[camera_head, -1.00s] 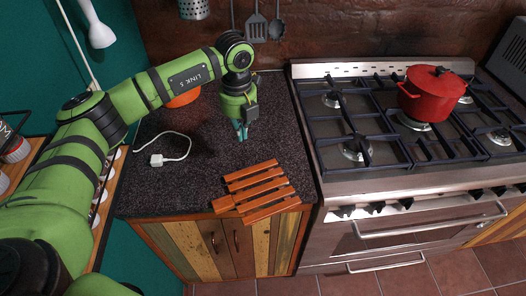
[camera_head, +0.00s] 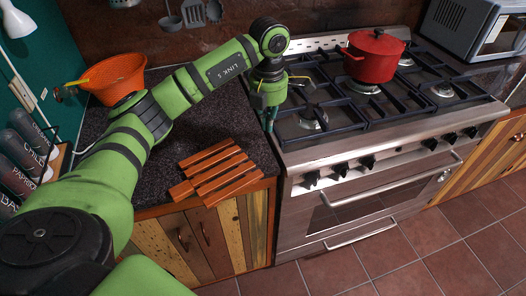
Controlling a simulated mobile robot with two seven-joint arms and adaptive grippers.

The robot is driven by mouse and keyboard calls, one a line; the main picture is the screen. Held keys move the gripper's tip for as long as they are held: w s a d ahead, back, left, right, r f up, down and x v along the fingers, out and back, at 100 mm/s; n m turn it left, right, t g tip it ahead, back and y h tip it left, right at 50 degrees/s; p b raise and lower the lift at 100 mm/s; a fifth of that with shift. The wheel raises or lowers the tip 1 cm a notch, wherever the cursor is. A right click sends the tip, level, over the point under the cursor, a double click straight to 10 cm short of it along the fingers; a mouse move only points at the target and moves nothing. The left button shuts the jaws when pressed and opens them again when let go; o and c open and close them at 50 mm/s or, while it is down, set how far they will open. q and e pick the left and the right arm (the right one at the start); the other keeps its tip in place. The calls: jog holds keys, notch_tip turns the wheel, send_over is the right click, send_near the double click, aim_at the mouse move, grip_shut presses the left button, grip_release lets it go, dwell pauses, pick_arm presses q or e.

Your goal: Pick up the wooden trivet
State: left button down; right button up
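The wooden trivet (camera_head: 220,176), a set of reddish-brown slats joined by a crosspiece, lies at the front edge of the dark speckled counter (camera_head: 185,135). Its front slats reach the counter edge. My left gripper (camera_head: 269,120) points down above and to the right of the trivet in the picture, near where the counter meets the stove. It is apart from the trivet. Its teal fingers are small and seen nearly edge-on, so their opening is unclear; nothing shows between them. My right gripper is out of view.
The stove (camera_head: 390,130) with a red pot (camera_head: 374,56) stands right of the counter. An orange colander (camera_head: 115,78) sits at the back left, partly behind my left arm. Spice jars (camera_head: 30,145) stand at the left. A microwave (camera_head: 470,28) is at the back right.

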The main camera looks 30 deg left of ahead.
aim_at(247, 157)
pick_arm(q)
notch_tip(247, 157, down, 7)
jog(key=shift+s+f+p, duration=0.1)
jog(key=shift+p, duration=0.9)
jog(key=s, duration=0.1)
jog(key=p, duration=0.1)
jog(key=s+a+p, duration=0.1)
jog(key=shift+s+a+f, duration=0.1)
jog(key=shift+s+f, duration=0.15)
jog(key=shift+s, duration=0.1)
jog(key=shift+s+a, duration=0.1)
jog(key=shift+s, duration=0.2)
jog(key=shift+s+f, duration=0.1)
jog(key=shift+s, duration=0.1)
jog(key=shift+w, duration=0.1)
jog(key=shift+s+a, duration=0.3)
jog(key=shift+s, duration=0.3)
jog(key=shift+s+a, duration=0.25)
jog(key=shift+s, duration=0.35)
